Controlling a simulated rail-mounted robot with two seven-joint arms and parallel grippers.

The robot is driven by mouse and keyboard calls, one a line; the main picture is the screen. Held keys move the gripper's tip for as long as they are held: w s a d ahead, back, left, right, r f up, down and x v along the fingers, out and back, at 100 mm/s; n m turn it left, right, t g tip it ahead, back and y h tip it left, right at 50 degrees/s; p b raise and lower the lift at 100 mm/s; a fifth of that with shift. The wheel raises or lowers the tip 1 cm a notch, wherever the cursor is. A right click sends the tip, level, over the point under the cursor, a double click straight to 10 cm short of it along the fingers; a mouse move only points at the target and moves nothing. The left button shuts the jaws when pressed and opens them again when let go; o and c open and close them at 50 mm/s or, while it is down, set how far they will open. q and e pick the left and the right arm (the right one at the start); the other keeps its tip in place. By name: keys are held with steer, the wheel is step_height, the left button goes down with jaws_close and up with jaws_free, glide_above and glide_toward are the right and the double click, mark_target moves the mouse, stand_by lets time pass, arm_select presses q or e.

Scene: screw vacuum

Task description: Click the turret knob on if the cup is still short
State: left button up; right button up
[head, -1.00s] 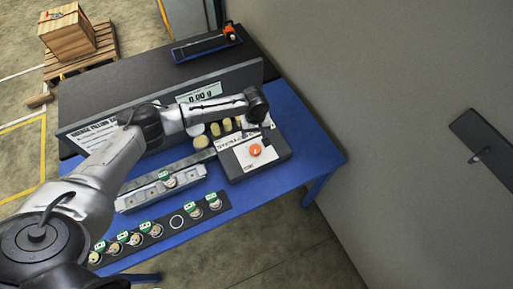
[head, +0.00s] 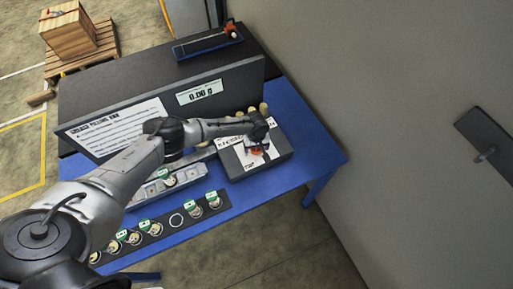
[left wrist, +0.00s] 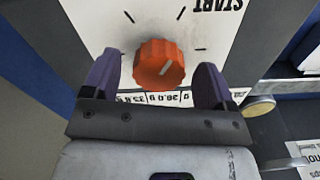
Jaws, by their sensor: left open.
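The orange turret knob (head: 257,153) is on the white face of the black-edged box (head: 233,165), partly hidden by my left gripper (head: 260,146). In the left wrist view the ribbed knob (left wrist: 160,64) has a white pointer line slanting up and right, amid black tick marks. The purple fingers of my left gripper (left wrist: 155,80) are open on either side of it, with a gap visible at each side. One cup (head: 168,177) with a green-and-white tag is on the grey rail. The display (head: 200,92) reads 0.00 g. My right gripper is not in view.
A black strip (head: 163,229) along the front of the blue table (head: 312,160) holds several tagged cups (head: 213,200) and one empty ring (head: 177,220). An upright panel (head: 112,128) stands behind the box. The table right of the box is clear.

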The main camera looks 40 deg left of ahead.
arm_select(q)
steer(key=shift+f, duration=0.3)
steer(key=c, duration=0.9)
